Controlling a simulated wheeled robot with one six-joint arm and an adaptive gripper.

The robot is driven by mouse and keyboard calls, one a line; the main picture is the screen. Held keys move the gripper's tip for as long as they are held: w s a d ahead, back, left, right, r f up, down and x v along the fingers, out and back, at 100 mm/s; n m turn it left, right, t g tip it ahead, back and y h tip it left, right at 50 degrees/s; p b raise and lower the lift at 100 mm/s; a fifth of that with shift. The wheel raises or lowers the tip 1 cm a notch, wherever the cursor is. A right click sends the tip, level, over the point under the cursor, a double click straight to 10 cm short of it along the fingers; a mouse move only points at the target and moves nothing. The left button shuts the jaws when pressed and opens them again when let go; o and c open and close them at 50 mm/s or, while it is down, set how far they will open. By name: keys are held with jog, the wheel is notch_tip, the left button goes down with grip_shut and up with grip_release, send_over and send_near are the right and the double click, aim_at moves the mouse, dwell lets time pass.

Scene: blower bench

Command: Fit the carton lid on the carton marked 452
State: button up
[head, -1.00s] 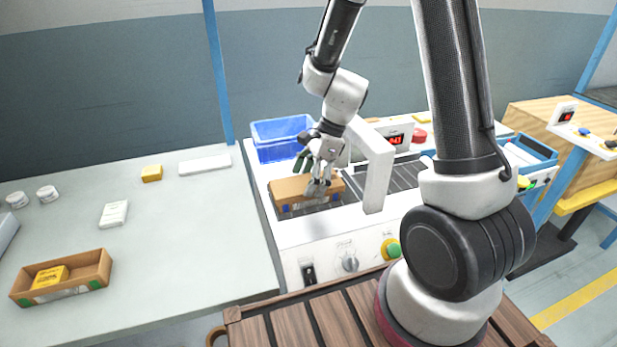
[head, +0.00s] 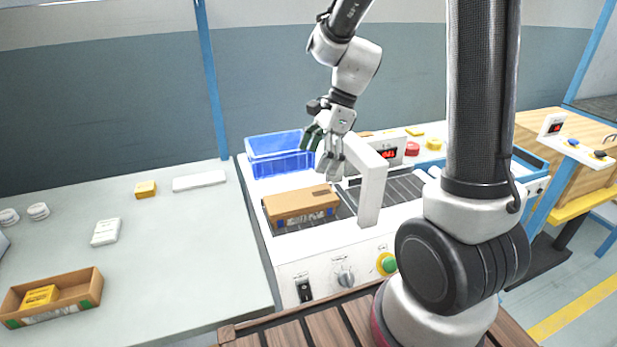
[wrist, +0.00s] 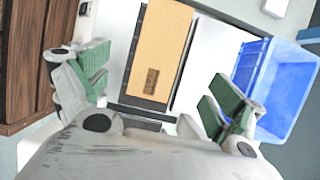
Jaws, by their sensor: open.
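A brown cardboard carton (head: 300,203) sits on the dark roller bed at the left end of the white machine. Its top is covered by flat brown cardboard, which I take to be the carton lid (head: 290,199), and blue marks show on its near side. I cannot read a number on it. The covered top also fills the middle of the wrist view (wrist: 158,45), with a darker brown patch near one end. My gripper (head: 322,160) is open and empty, above and apart from the carton's right end. An open carton (head: 75,296) with green corners stands on the left table.
The open carton holds a yellow box (head: 40,296). A blue crate (head: 278,158) stands behind the covered carton. A white upright arch (head: 369,185) rises close to its right. The left table (head: 170,250) has a wide clear area.

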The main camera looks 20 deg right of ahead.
jog(key=s+d+r+n+t+h, duration=0.2)
jog(key=s+d+r+n, duration=0.3)
jog(key=s+n, duration=0.4)
jog(key=s+d+r+n+t+h, duration=0.2)
jog(key=s+d+r+n, duration=0.4)
jog(key=s+r+n, duration=0.2)
jog(key=shift+s+n+h, duration=0.3)
jog(key=shift+s+n, duration=0.2)
jog(key=shift+s, duration=0.5)
jog(key=shift+r, duration=0.1)
jog(key=shift+c, duration=0.3)
dwell(0.8)
